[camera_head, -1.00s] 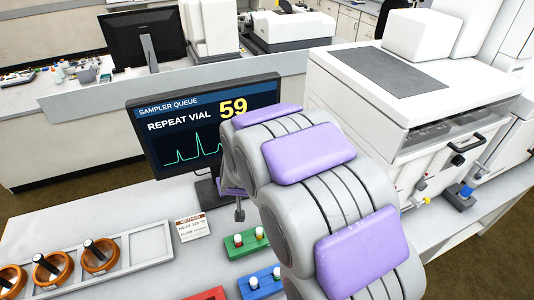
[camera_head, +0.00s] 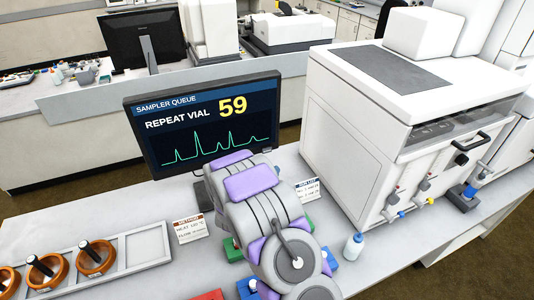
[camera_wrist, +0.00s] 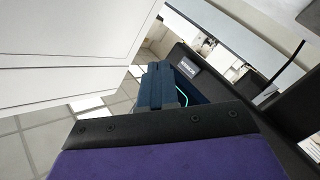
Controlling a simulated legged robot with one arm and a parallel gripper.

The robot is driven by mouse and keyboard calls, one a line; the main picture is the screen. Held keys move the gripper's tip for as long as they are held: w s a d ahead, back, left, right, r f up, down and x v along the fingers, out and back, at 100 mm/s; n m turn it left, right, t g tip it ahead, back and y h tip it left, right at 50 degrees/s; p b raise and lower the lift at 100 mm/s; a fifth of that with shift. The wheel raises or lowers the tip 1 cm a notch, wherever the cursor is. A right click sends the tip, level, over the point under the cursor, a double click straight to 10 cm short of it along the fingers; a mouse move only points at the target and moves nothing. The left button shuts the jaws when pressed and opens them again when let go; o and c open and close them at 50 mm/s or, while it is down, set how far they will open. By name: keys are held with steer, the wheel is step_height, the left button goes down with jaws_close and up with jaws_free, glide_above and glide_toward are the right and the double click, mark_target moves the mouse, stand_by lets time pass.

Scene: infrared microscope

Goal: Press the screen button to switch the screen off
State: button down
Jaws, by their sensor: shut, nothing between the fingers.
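The monitor (camera_head: 204,122) is lit, showing "SAMPLER QUEUE", "REPEAT VIAL", a yellow 59 and a green trace. It stands upright at the back of the bench, and my arm covers part of its lower edge.
A large white instrument (camera_head: 350,140) stands right of the monitor. A small bottle (camera_head: 353,246) stands in front of it. A method card (camera_head: 190,228) and a run list card (camera_head: 308,190) stand on the bench near the arm.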

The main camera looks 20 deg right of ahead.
steer(key=shift+s+d+f+n+t+h, duration=0.2)
steer(key=shift+s+d+n+t+h, duration=0.15)
steer(key=shift+s+d+h, duration=0.35)
steer(key=shift+w, duration=0.1)
steer(key=shift+w, duration=0.1)
steer(key=p, duration=0.1)
glide_toward(272, 150)
steer(key=w+d, duration=0.2)
steer(key=d, duration=0.2)
steer(key=shift+w+r, duration=0.15)
steer(key=shift+w, duration=0.15)
steer(key=shift+w+d+r+p, duration=0.1)
steer(key=shift+w+p, duration=0.7)
steer(key=shift+w, duration=0.05)
stand_by(2.4)
steer(key=shift+s, duration=0.95)
